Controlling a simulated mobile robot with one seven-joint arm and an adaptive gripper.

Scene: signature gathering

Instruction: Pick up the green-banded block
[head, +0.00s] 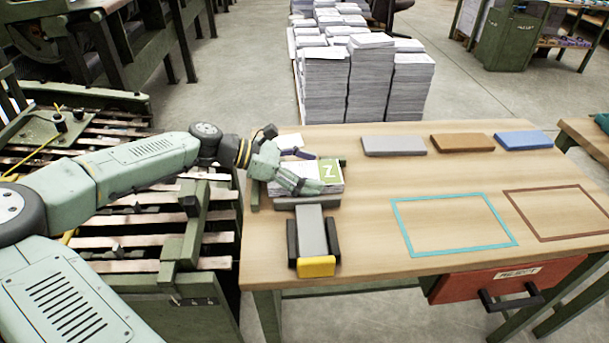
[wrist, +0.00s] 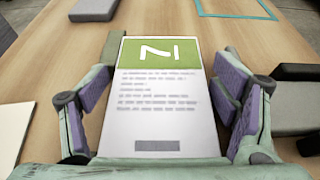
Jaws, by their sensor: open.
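The green-banded block (head: 330,172) is a white printed block with a green band and a white letter on it. It sits at the left part of the wooden table, on top of a white and grey pile. In the wrist view the block (wrist: 160,95) lies flat between my two fingers, its green band at the far end. My gripper (wrist: 158,112) is open, with one purple-padded finger on each side and a gap to the block on both. In the head view my gripper (head: 305,172) reaches over the block from the left and hides part of it.
A grey guide with a yellow end (head: 317,266) stands in front of the pile. Grey (head: 393,146), brown (head: 462,143) and blue (head: 523,140) slabs lie along the back. Teal (head: 455,248) and brown (head: 560,238) outlines mark bare tabletop. A red drawer (head: 460,284) hangs below.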

